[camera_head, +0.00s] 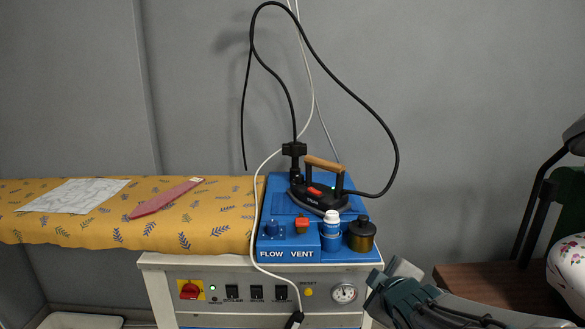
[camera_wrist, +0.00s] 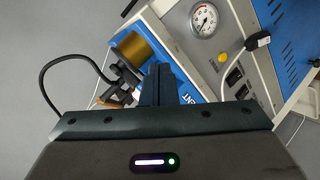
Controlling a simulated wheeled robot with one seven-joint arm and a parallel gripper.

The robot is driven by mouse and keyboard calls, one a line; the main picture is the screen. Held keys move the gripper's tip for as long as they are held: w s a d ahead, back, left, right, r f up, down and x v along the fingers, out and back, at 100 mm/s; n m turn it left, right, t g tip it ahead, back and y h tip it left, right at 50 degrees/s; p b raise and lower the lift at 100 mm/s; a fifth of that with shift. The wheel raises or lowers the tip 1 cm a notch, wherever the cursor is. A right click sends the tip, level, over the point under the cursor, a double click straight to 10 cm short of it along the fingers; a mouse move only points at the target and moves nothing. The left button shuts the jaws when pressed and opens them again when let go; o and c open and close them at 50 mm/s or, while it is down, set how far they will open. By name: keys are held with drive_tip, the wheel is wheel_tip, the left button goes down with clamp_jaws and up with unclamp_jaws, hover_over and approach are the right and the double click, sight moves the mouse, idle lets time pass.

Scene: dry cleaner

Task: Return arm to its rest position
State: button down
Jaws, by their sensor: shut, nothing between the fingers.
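In the head view my arm reaches in from the lower right, in front of the ironing station's right front corner. In the wrist view my gripper (camera_wrist: 158,85) is shut, its fingers together with nothing between them. Its fingertips point toward the blue top of the ironing station (camera_head: 300,255), which also shows in the wrist view (camera_wrist: 196,60). I cannot tell from these views how far the fingers are from the station.
A yellow ironing board (camera_head: 150,230) bears cloths at left. A brown wooden surface (camera_head: 490,285) is at right.

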drive_tip(key=s+a+r+m+g+p, duration=0.2)
drive_tip(key=s+r+m+g+p, duration=0.7)
drive_tip(key=s+p, duration=0.7)
wheel_tip(320, 180, up, 5)
drive_tip(key=m+p, duration=0.1)
drive_tip(key=m, duration=0.1)
drive_tip(key=shift+s+a+m+g, duration=0.3)
drive_tip(key=shift+s, duration=0.1)
drive_tip(key=shift+f, duration=0.1)
